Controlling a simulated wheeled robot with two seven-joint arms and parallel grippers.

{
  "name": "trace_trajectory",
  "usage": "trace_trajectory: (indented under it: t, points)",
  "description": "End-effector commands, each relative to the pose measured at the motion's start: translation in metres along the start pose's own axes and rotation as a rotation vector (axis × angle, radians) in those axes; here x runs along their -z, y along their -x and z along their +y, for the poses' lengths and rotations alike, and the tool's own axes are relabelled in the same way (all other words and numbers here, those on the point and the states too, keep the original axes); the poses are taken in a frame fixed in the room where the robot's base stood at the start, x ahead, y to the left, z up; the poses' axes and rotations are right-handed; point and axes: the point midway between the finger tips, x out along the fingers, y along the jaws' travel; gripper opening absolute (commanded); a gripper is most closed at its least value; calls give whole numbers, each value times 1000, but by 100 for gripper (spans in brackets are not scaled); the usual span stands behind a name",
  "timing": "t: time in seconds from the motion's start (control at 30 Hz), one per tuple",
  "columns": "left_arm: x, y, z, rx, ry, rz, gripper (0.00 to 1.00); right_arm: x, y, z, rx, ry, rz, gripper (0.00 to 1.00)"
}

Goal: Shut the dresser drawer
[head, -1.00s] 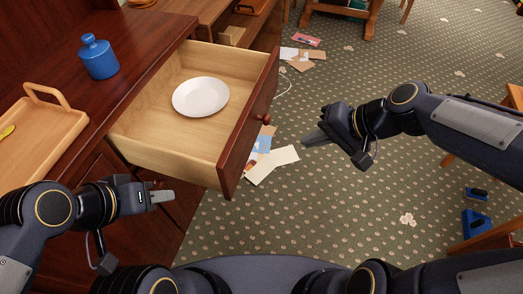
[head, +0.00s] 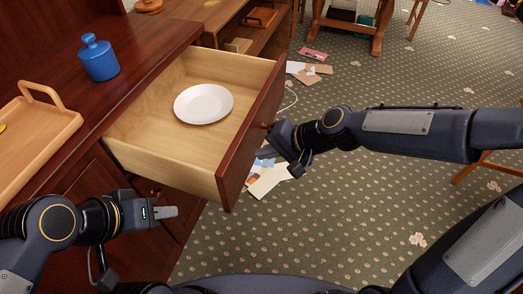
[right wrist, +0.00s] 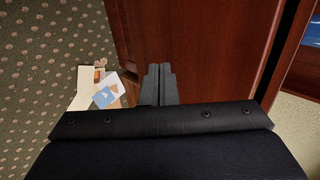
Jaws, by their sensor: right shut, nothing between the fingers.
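The dresser drawer (head: 150,134) is pulled well out of the dark red wooden dresser (head: 150,38). Its dark red front panel (head: 240,158) faces right and has a round knob (head: 266,125). A white plate (head: 203,104) lies inside. My right gripper (head: 262,154) is shut and empty, close to the outer face of the front panel, just below the knob. In the right wrist view the shut fingers (right wrist: 158,72) point at the red panel (right wrist: 205,45); I cannot tell if they touch it. My left gripper (head: 168,212) is below the drawer's near side; its finger gap is not clear.
A blue lidded jar (head: 98,60) and a wooden tray (head: 42,130) stand on the dresser top. Papers (head: 266,180) lie on the patterned carpet beneath my right gripper. A wooden chair (head: 485,165) stands at the right. The carpet between is mostly open.

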Motion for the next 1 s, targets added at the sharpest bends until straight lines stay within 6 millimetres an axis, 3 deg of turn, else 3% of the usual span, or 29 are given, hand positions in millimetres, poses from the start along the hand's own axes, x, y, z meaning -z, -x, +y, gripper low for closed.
trace_trajectory:
  t: [0.67,0.87,1.0]
  points:
    - [1,2,1,0,0,0,36,0,-12,-12,-1,1,-1,0]
    - [5,10,4,0,0,0,36,-2,-30,-31,-1,3,-5,0]
    - [9,18,8,0,0,0,36,-2,-53,-53,-2,5,-5,0]
